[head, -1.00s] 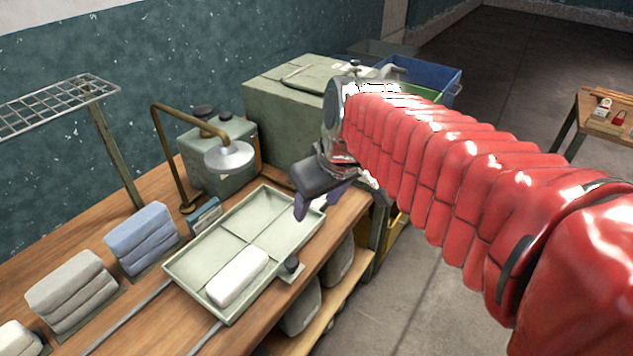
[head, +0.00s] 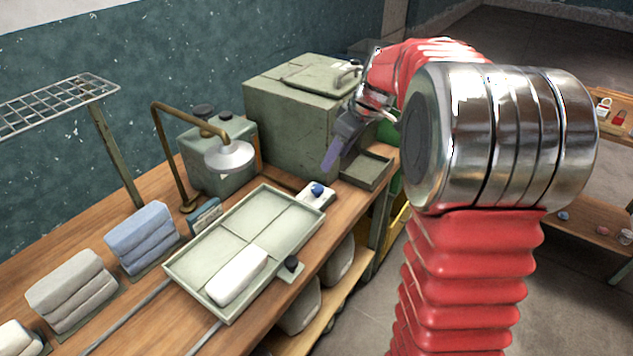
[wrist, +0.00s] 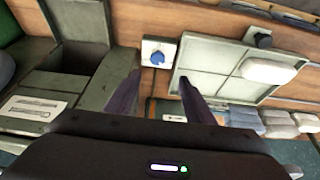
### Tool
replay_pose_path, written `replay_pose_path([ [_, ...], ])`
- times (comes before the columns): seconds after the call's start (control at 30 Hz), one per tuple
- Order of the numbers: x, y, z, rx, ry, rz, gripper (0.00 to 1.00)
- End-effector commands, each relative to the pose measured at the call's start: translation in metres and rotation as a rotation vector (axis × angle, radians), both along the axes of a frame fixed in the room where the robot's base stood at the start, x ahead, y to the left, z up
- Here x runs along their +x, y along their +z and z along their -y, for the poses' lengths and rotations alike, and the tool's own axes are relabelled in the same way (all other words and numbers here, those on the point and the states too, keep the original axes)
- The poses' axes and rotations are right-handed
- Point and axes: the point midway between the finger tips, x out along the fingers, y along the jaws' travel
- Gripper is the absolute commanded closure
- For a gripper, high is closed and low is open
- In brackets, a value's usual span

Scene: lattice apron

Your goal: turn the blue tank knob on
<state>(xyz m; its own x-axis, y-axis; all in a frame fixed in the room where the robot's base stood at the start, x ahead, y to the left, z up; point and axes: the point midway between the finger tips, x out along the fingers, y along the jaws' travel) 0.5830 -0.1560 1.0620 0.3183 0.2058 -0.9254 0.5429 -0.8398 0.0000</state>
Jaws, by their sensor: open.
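The blue knob (head: 318,189) sits on a small white plate (head: 312,199) on the bench, just past the far right corner of the tray. It also shows in the wrist view (wrist: 157,58), beyond my fingertips and roughly centred between them. My gripper (head: 329,163), with dark purple fingers, is above the bench near the green-grey box. In the wrist view my gripper (wrist: 158,79) is open, with nothing between its fingers. No contact with the knob shows. I cannot tell which way the knob is turned.
A divided tray (head: 175,268) holds a white block (head: 237,275). A black knob (head: 291,264) sits at its right side. A green-grey tank (head: 180,150) with a brass spout, a large box (head: 262,120) and folded cloths (head: 140,235) stand around it.

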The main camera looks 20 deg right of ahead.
Motion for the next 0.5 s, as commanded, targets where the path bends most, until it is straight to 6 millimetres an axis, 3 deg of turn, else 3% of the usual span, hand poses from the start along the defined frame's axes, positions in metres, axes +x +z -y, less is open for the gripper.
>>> replay_pose_path([
  [0.5, 0.0052, -0.0054, 0.0051, 0.002, 0.011, 0.002, 0.51],
])
